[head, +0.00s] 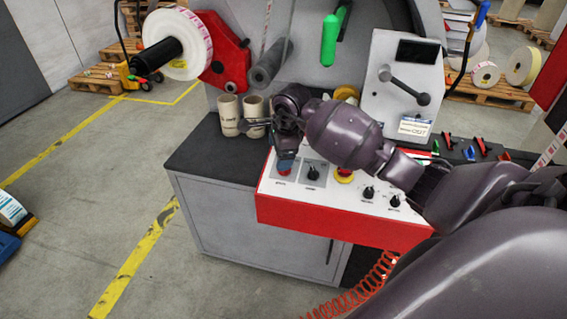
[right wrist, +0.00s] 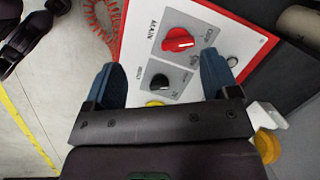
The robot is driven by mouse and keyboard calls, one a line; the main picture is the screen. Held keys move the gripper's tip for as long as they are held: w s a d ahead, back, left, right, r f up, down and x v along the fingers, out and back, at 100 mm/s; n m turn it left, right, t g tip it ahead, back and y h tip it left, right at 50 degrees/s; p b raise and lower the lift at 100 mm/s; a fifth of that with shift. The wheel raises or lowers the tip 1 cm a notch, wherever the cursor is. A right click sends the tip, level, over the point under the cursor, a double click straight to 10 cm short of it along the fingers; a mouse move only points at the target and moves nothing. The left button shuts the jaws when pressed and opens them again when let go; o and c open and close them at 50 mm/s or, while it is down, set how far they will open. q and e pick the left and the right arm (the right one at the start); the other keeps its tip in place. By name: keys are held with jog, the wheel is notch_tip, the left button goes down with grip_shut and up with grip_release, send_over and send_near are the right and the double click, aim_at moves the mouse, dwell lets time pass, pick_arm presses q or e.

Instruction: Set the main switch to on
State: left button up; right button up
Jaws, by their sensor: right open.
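The main switch is a red rotary knob (right wrist: 178,40) on a grey label plate marked MAIN; in the right wrist view its handle lies nearly level across the picture. Its position letters are too small to read surely. In the head view a little of the red knob (head: 284,172) shows below my gripper. My right gripper (right wrist: 160,62) is open and empty, with its blue fingers apart on either side of the panel's knobs. It also shows in the head view (head: 286,160), over the panel's left end. The knob is ahead of the fingertips, between their lines, not gripped.
The control panel (head: 330,215) also has a black knob (right wrist: 159,82), a yellow-collared button (head: 344,176) and two more black knobs at right. A tilted white lever box (head: 398,95) stands behind right.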

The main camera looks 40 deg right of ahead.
jog(key=shift+h, duration=0.8)
jog(key=w+d+f, duration=0.1)
jog(key=f, duration=0.2)
jog(key=w+d+f, duration=0.1)
jog(key=f, duration=0.2)
jog(key=w+d+f, duration=0.1)
jog(key=f, duration=0.1)
jog(key=shift+f, duration=0.4)
jog(key=c, duration=0.9)
